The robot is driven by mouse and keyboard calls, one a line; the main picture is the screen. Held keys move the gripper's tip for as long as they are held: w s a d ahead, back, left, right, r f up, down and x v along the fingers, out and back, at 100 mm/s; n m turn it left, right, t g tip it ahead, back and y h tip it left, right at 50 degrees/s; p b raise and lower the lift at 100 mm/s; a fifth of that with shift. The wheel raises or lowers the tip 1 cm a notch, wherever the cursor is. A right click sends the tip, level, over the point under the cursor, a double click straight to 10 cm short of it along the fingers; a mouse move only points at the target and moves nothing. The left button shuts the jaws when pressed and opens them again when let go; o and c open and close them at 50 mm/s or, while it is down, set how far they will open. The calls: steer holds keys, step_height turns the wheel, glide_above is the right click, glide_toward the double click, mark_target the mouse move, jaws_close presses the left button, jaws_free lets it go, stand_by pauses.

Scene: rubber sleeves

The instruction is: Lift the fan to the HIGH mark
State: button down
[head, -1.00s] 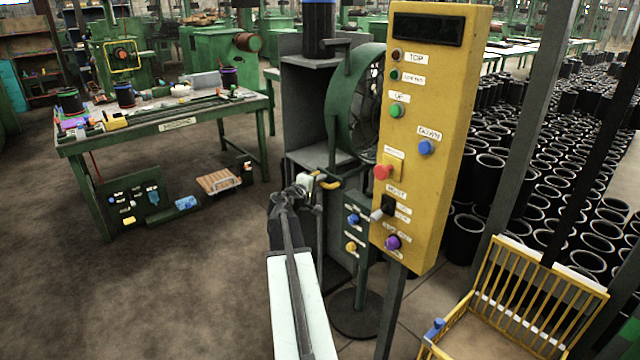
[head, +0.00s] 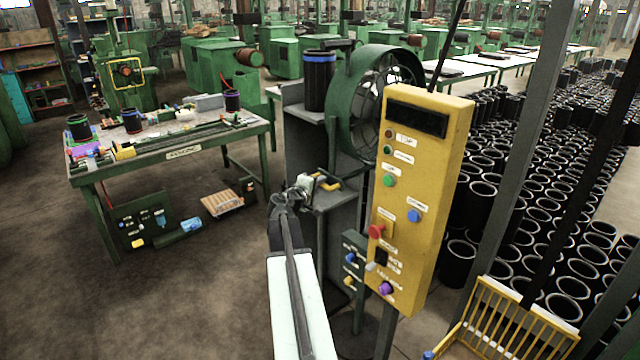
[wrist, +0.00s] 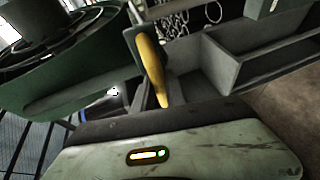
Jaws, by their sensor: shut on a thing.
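The fan (head: 352,125) is a round green housing with a wire guard, in the middle of the head view, beside a grey cabinet and partly behind a yellow control panel. A yellow handle (head: 328,184) sits below it and also shows in the wrist view (wrist: 152,70). My gripper (head: 304,184) is shut on the yellow handle. The fingertips' contact is hidden in the wrist view by the gripper's body. A green round rim, likely the fan housing, fills the wrist view's upper left. I cannot make out a HIGH mark.
The yellow control panel (head: 455,130) with buttons stands close to the right of my gripper. A black sleeve (head: 320,85) stands on the grey cabinet. A green workbench (head: 175,152) is at left, and a yellow rack (head: 500,315) is at lower right.

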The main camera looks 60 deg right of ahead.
steer(key=shift+w+r, duration=0.1)
steer(key=shift+r, duration=0.1)
steer(key=c, duration=1.4)
jaws_free()
steer(key=shift+r, duration=0.15)
steer(key=shift+o, duration=0.2)
steer(key=p+v, duration=0.1)
steer(key=v, duration=0.6)
steer(key=shift+a, duration=0.4)
